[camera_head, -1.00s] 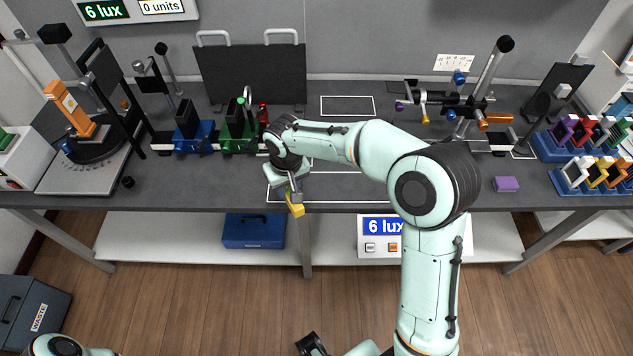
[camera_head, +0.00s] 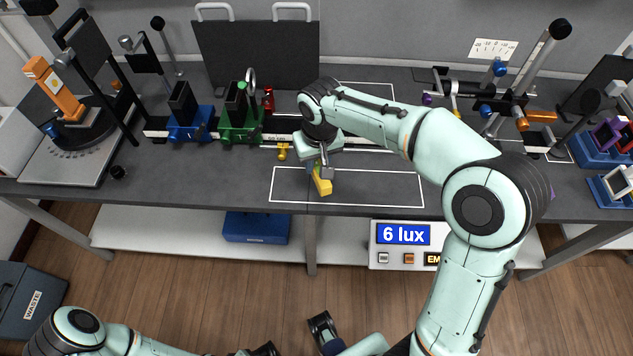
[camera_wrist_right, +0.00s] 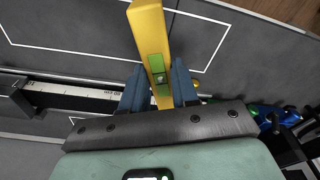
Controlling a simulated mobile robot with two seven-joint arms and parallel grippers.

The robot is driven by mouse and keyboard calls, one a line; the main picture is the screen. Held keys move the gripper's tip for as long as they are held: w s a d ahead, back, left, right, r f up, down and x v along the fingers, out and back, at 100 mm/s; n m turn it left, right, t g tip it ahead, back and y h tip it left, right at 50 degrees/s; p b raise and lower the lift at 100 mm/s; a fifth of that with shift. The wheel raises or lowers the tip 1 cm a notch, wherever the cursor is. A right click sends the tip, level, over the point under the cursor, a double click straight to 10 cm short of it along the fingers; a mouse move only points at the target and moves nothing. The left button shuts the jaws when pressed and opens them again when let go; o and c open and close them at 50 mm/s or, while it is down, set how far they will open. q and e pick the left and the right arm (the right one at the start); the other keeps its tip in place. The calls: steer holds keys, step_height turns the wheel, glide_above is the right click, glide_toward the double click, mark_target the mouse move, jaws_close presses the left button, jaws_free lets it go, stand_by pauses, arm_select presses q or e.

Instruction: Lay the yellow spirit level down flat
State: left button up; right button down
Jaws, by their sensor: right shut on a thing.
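The yellow spirit level (camera_head: 322,186) shows at my right gripper (camera_head: 320,168), over the white outlined rectangle (camera_head: 400,172) near the bench's front edge. In the right wrist view the level (camera_wrist_right: 148,30) is a yellow bar with a green vial window. My right gripper (camera_wrist_right: 160,88) is shut on it, its blue fingers on either side. Part of the level is hidden by the gripper in the head view. I cannot tell whether the level touches the bench. My left arm (camera_head: 80,330) is low at the left; its jaw state cannot be made out.
A rail with a blue mount (camera_head: 190,132) and a green mount (camera_head: 240,128) runs behind the gripper. A small yellow piece (camera_head: 283,151) stands beside it. A black panel (camera_head: 255,55) stands at the back. The outlined area right of the level is clear.

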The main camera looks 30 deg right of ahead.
mark_target(318, 167)
step_height(318, 167, down, 8)
steer(key=shift+f+b, duration=0.15)
steer(key=shift+b, duration=0.35)
steer(key=shift+f, duration=0.2)
steer(key=c, duration=0.8)
jaws_free()
steer(key=shift+c, duration=0.2)
steer(key=shift+r, duration=0.1)
steer(key=shift+r, duration=0.3)
steer(key=r, duration=0.4)
steer(key=s+r+p, duration=0.1)
steer(key=r, duration=0.6)
steer(key=shift+s+a+r+p, duration=0.1)
steer(key=shift+s+r+p, duration=0.1)
steer(key=shift+r+p, duration=0.15)
steer(key=shift+f, duration=0.1)
